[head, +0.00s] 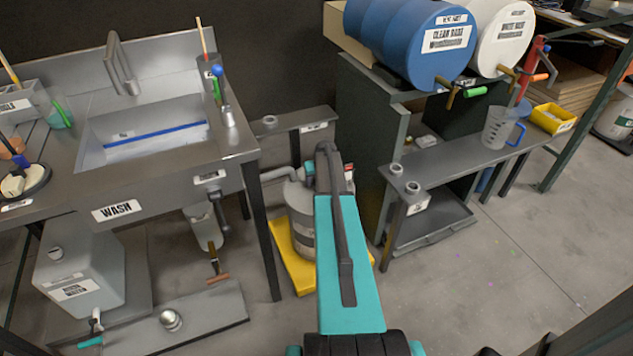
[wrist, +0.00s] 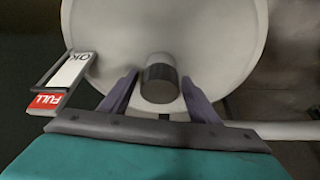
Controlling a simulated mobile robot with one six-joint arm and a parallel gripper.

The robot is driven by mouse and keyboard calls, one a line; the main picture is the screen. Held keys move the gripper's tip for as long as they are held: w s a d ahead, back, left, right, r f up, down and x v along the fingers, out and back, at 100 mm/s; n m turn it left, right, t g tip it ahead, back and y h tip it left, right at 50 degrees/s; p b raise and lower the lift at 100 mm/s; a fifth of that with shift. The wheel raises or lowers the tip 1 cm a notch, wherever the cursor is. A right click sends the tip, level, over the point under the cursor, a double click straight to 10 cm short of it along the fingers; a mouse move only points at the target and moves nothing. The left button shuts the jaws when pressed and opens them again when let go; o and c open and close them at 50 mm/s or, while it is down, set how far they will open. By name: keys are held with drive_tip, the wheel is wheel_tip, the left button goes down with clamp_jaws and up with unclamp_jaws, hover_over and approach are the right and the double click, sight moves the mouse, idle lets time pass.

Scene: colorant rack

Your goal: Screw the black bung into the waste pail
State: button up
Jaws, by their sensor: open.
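A dark grey cylinder with a lighter end, seemingly the black bung (wrist: 160,82), shows over the lid. I cannot tell how deep it sits. My gripper (wrist: 159,77) is open, with one finger on each side of the bung and visible gaps between. In the head view my gripper is mostly hidden by my arm.
A yellow tray (head: 291,268) lies under the pail. An OK/FULL tag (wrist: 62,84) sticks out at the lid's left edge. The wash sink (head: 150,135) is left, a dark rack (head: 361,150) right. A pipe (head: 262,178) runs to the pail.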

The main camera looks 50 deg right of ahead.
drive_tip(key=shift+n+t+y+b, duration=0.2)
drive_tip(key=shift+n+y, duration=0.25)
drive_tip(key=shift+n, duration=0.8)
drive_tip(key=shift+n+t+y+b, duration=0.1)
drive_tip(key=shift+n+y+b, duration=0.3)
drive_tip(key=shift+n, duration=0.85)
drive_tip(key=shift+a+n+y+b, duration=0.15)
drive_tip(key=shift+n+y, duration=0.3)
drive_tip(key=shift+n, duration=0.5)
drive_tip(key=shift+d+n+y+b, duration=0.15)
drive_tip(key=shift+n+y, duration=0.25)
drive_tip(key=shift+n, duration=0.55)
drive_tip(key=shift+a, duration=0.15)
drive_tip(key=c, duration=1)
drive_tip(key=shift+m+h, duration=0.5)
drive_tip(key=shift+m, duration=0.8)
drive_tip(key=shift+c, duration=0.2)
drive_tip(key=shift+o, duration=0.2)
drive_tip(key=shift+m+h+p, duration=0.45)
drive_tip(key=shift+m+h, duration=0.35)
drive_tip(key=shift+m, duration=1.2)
drive_tip(key=shift+m+g+h+p, duration=0.35)
drive_tip(key=shift+m+g+h, duration=0.15)
drive_tip(key=shift+m, duration=1.2)
drive_tip(key=shift+c, duration=0.2)
drive_tip(key=shift+o, duration=0.2)
drive_tip(key=shift+m+g+h, duration=0.5)
drive_tip(key=shift+m+g, duration=0.1)
drive_tip(key=shift+m, duration=1.2)
